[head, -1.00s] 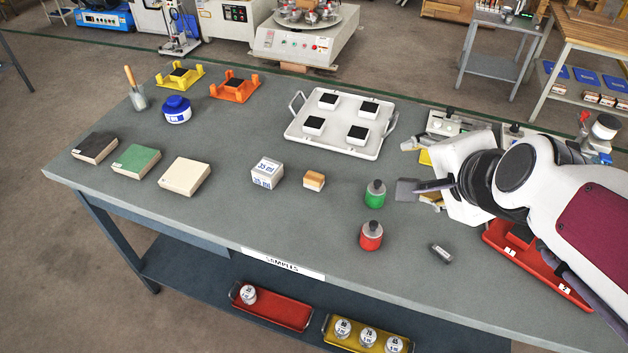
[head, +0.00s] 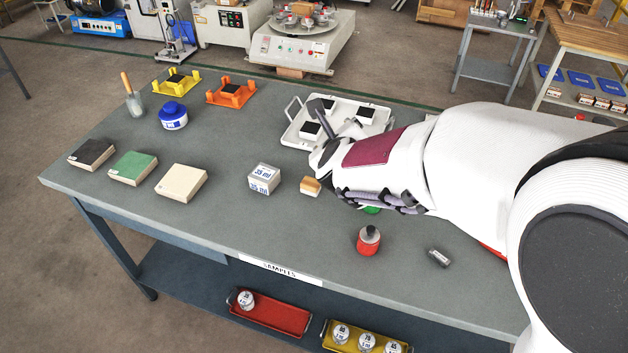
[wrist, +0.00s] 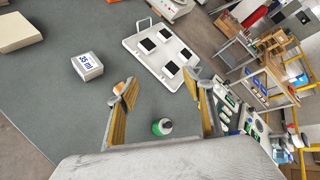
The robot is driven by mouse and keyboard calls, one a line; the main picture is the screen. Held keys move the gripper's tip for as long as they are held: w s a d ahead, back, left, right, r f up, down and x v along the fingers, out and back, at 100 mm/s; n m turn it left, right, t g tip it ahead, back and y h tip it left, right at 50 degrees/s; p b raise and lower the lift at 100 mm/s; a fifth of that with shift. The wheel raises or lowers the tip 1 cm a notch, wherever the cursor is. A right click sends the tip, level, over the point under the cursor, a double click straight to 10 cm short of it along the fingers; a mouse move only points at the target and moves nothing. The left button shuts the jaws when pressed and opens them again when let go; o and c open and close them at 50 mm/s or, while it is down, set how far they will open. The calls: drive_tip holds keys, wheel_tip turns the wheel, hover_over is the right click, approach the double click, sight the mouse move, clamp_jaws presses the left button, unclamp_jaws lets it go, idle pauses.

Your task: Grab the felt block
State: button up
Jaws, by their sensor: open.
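A small block with a tan, wood-like top and paler lower part (head: 310,186), which looks like the felt block, lies on the grey table right of the white 35 ml box. My arm partly covers its right side in the head view. In the wrist view the block (wrist: 119,88) shows as a small orange-tan patch, partly hidden by the left finger. My gripper (head: 336,118) is open and empty, and appears in front of the white tray in the head view. In the wrist view its two fingers (wrist: 165,92) are wide apart, with the block near the left fingertip, not between them.
The 35 ml box (head: 264,179) stands left of the block. A green bottle (wrist: 161,127) shows between the fingers; a red bottle (head: 368,241) and small grey block (head: 439,258) are nearer the front. The white tray (head: 292,140) with black-topped pieces lies behind.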

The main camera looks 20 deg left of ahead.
drive_tip(key=a+f+m+t+h, duration=0.1)
drive_tip(key=a+f+m+h, duration=0.1)
drive_tip(key=a+f+m, duration=0.6)
drive_tip(key=m+t+h, duration=0.1)
drive_tip(key=m+h, duration=0.2)
drive_tip(key=m, duration=0.2)
approach(309, 184)
drive_tip(key=shift+x, duration=1.25)
drive_tip(key=shift+s+d+f+m+h, duration=0.1)
drive_tip(key=shift+s+f+m+h, duration=0.2)
drive_tip(key=shift+s, duration=0.05)
drive_tip(key=shift+w, duration=0.15)
drive_tip(key=shift+x, duration=1.2)
drive_tip(key=shift+w, duration=0.15)
drive_tip(key=shift+a+r+x, duration=0.1)
drive_tip(key=shift+r+x, duration=0.05)
drive_tip(key=shift+x, duration=1.1)
drive_tip(key=shift+a+r+x, duration=0.1)
drive_tip(key=shift+x, duration=1.1)
drive_tip(key=shift+w, duration=0.15)
